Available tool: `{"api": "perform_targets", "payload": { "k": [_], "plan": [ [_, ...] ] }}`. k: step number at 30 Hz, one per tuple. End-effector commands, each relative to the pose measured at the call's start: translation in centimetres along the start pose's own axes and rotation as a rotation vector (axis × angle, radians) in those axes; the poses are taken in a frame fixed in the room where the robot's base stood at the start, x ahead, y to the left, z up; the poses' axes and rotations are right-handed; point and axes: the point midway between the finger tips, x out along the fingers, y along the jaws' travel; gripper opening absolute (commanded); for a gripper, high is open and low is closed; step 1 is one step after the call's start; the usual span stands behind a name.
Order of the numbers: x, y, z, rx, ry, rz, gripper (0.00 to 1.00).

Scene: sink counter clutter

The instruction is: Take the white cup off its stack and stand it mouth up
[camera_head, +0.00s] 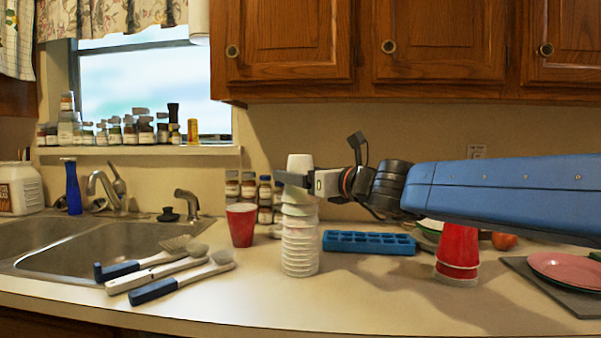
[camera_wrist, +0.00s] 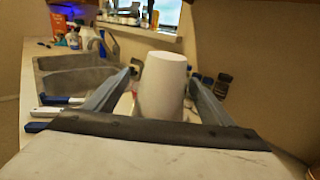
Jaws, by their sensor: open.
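The white cup (camera_head: 300,164) sits mouth down, its narrow closed end up, on top of a tall stack of pale cups (camera_head: 300,245) on the counter. My gripper (camera_head: 296,181) reaches in from the right at the height of this top cup. In the wrist view the white cup (camera_wrist: 160,85) stands between my two open fingers (camera_wrist: 163,83), with a gap visible at the left finger; contact at the right finger is hard to tell. The fingers hide part of the cup's lower side in the head view.
A red cup (camera_head: 241,224) stands left of the stack, near spice jars (camera_head: 265,195). Brushes (camera_head: 180,275) lie by the sink (camera_head: 100,245). A blue ice tray (camera_head: 369,243) and stacked red cups (camera_head: 458,250) are to the right. The front counter between is clear.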

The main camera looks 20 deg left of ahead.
Motion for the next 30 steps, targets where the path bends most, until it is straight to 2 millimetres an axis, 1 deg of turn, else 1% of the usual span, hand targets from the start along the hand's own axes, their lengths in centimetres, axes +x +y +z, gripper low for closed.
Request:
{"api": "perform_targets", "payload": {
  "k": [9, 12, 19, 20, 21, 23, 24, 25, 30],
  "plan": [
    [3.8, -0.4, 0.0, 0.0, 0.001, 0.001, 0.76],
    [4.7, -0.4, 0.1, -0.001, 0.001, 0.001, 0.76],
    [4.8, -0.4, 0.1, -0.001, 0.001, 0.0, 0.76],
    [4.8, -0.4, 0.1, -0.001, 0.001, 0.0, 0.71],
    [4.8, -0.4, 0.1, -0.001, 0.001, 0.0, 0.62],
    [4.8, -0.4, 0.1, -0.001, 0.001, 0.0, 0.47],
    [4.8, -0.4, 0.1, -0.001, 0.001, 0.0, 0.38],
    [4.8, -0.4, 0.1, 0.0, 0.001, 0.0, 0.34],
    [4.8, -0.4, 0.1, 0.0, 0.0, 0.0, 0.33]
  ]
}}
